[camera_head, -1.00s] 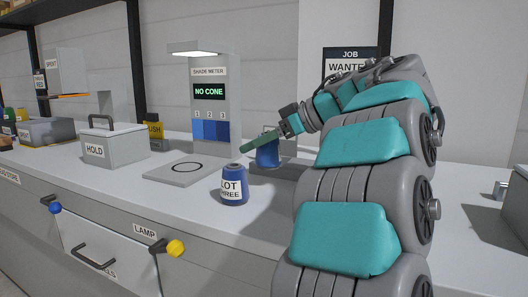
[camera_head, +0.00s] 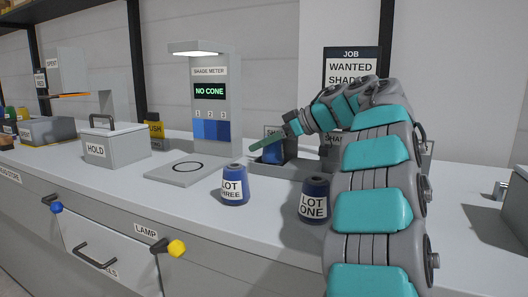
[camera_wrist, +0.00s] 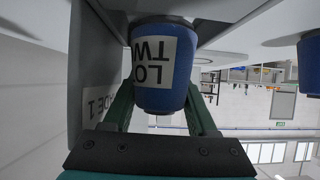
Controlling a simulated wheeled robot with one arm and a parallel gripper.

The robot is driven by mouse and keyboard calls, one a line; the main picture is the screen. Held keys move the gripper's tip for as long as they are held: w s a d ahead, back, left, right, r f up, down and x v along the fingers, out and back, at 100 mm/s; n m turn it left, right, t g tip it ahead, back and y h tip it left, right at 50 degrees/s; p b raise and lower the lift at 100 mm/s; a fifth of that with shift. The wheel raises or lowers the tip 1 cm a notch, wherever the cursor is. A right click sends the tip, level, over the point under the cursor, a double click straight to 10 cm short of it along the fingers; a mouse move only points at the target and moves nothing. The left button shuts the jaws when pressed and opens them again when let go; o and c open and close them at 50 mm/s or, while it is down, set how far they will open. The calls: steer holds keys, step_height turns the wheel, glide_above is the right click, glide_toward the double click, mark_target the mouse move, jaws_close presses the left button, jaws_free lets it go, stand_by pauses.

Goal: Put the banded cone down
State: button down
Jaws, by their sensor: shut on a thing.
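My gripper (camera_head: 268,143) is shut on a blue cone (camera_head: 275,153), with its green fingers on both sides of it. In the wrist view the held cone (camera_wrist: 165,75) shows a white label reading LOT TWO, upside down; I cannot make out a band. The cone is at a low grey tray (camera_head: 262,172) with a sign partly reading SHADE behind it. The wrist view shows a SHADE 1 label beside the cone. Whether its base touches the tray floor is hidden.
Blue cones LOT THREE (camera_head: 235,185) and LOT ONE (camera_head: 314,200) stand upright on the counter (camera_head: 200,207) in front of the tray. The shade meter (camera_head: 212,95) reads NO CONE; its ringed plate (camera_head: 180,171) is empty. A HOLD box (camera_head: 112,143) stands left.

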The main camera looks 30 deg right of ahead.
steer(key=shift+f, duration=0.95)
steer(key=shift+c, duration=2.4)
jaws_free()
steer(key=shift+f, duration=0.1)
steer(key=shift+s+d+r, duration=0.1)
steer(key=shift+s+r, duration=0.1)
steer(key=shift+r, duration=0.15)
steer(key=p+v, duration=0.1)
steer(key=v, duration=1)
steer(key=shift+s+d, duration=0.2)
